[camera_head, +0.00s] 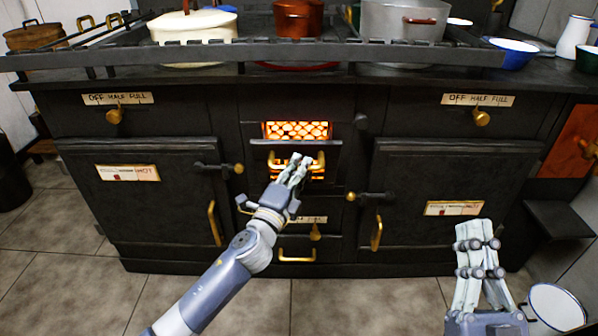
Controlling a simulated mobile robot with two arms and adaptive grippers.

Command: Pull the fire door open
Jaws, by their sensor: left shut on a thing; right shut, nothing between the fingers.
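The fire door (334,150) is the small dark panel in the middle of the black stove. An orange glowing grate (297,130) shows above its top edge, and more glow shows lower down, around my fingers. The door's top edge looks tipped out a little, but I cannot tell how far. Its brass handle (320,161) runs across the front. My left gripper (299,163) is shut on this handle and hides its middle. My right gripper (478,232) is shut and empty, low at the right, in front of the right oven door and apart from it.
Oven doors with brass handles flank the fire door: the left one (150,215) and the right one (430,180). A rail (270,50) edges the stove top, with pots behind it. A white bucket (556,306) stands at lower right. The tiled floor in front is otherwise clear.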

